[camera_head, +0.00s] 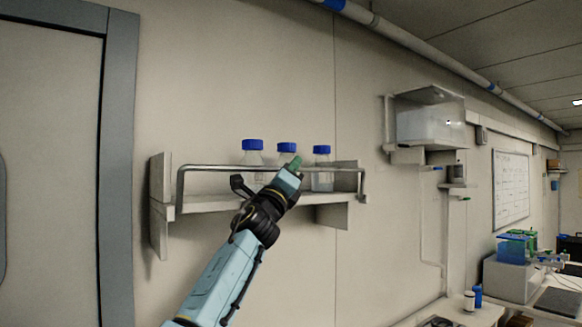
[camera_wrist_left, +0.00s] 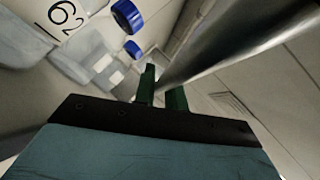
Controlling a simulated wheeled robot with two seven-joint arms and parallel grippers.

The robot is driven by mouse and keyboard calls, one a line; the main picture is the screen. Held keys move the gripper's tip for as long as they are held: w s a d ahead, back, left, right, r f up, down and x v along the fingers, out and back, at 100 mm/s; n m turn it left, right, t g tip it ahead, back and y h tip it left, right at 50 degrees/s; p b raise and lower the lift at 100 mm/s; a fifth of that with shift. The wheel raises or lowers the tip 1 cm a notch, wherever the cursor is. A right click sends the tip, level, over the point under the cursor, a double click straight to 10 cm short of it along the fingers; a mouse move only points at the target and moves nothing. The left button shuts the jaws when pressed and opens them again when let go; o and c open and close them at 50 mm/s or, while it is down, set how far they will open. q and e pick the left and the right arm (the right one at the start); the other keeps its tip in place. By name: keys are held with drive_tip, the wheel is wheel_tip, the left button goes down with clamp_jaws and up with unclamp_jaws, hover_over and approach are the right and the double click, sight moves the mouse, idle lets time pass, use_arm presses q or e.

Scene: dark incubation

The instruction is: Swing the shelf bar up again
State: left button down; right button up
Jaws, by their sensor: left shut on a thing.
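The shelf bar (camera_head: 215,168) is a grey metal rail with bent-down ends. It runs across the front of the wall shelf (camera_head: 200,203), above the board and level with the bottles. My left gripper (camera_head: 296,163) reaches up from below, its green fingers at the bar right of its middle. In the left wrist view the fingers (camera_wrist_left: 162,92) are shut on the bar (camera_wrist_left: 235,42), which runs off to the upper right. The exact grip is partly hidden by the gripper. My right gripper is not in view.
Three blue-capped bottles stand on the shelf behind the bar: a left one (camera_head: 252,155), a middle one (camera_head: 287,149) partly hidden by my gripper, and a right one (camera_head: 322,172). A clear wall box (camera_head: 430,120) hangs to the right. A door frame (camera_head: 118,160) is at left.

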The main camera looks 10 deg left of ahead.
use_arm(q)
drive_tip(key=shift+w+f, duration=0.15)
drive_tip(key=shift+f, duration=0.15)
drive_tip(key=c, duration=1.5)
unclamp_jaws()
drive_tip(key=shift+a, duration=0.15)
drive_tip(key=shift+o, duration=0.2)
drive_tip(key=shift+r, duration=0.1)
drive_tip(key=shift+s+a+f, duration=0.25)
drive_tip(key=shift+s+a, duration=0.1)
drive_tip(key=shift+s, duration=0.2)
drive_tip(key=b+v, duration=0.2)
drive_tip(key=v, duration=1)
drive_tip(key=shift+d+f+b, duration=0.25)
drive_tip(key=shift+b, duration=0.15)
